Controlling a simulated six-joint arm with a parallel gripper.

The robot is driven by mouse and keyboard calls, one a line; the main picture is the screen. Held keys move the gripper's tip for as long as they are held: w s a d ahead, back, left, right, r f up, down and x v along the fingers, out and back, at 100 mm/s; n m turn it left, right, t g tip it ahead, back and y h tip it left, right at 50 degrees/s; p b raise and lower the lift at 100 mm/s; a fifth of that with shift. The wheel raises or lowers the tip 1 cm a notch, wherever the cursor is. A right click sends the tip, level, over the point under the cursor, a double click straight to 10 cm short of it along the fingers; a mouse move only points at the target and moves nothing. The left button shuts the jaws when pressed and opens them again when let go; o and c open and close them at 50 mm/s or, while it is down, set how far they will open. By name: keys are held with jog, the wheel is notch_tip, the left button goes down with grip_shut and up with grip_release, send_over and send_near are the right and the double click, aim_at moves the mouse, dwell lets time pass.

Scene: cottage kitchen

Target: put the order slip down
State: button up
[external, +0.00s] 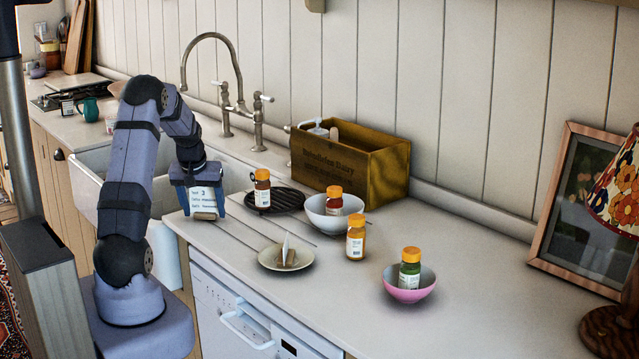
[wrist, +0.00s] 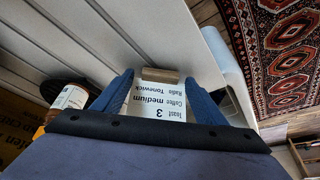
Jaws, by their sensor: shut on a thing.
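The order slip (external: 204,197) is a white printed card with a large 3. My gripper (external: 205,211) points down and is shut on it, one blue finger on each side. A small wooden block (external: 205,216) shows at the slip's lower edge, low over the left end of the counter by the sink; I cannot tell whether it touches the counter. In the wrist view the slip (wrist: 156,103) lies between the fingers (wrist: 160,92), its print upside down, with the wooden block (wrist: 161,75) at its far edge.
A saucer (external: 265,261) holds another card in a wooden block. A round black rack (external: 289,198) with a jar (external: 262,189), a white bowl (external: 317,216) with a jar, an orange jar (external: 355,240) and a pink bowl (external: 407,295) stand to the right. A wooden crate (external: 390,175) is behind.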

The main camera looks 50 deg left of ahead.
jog(key=shift+f, duration=0.15)
jog(key=shift+f, duration=0.1)
jog(key=o, duration=1)
jog(key=shift+o, duration=0.2)
jog(key=shift+s+d+r, duration=0.1)
jog(key=shift+d+r, duration=0.05)
jog(key=shift+r, duration=0.55)
jog(key=b+v, duration=0.2)
jog(key=v, duration=0.9)
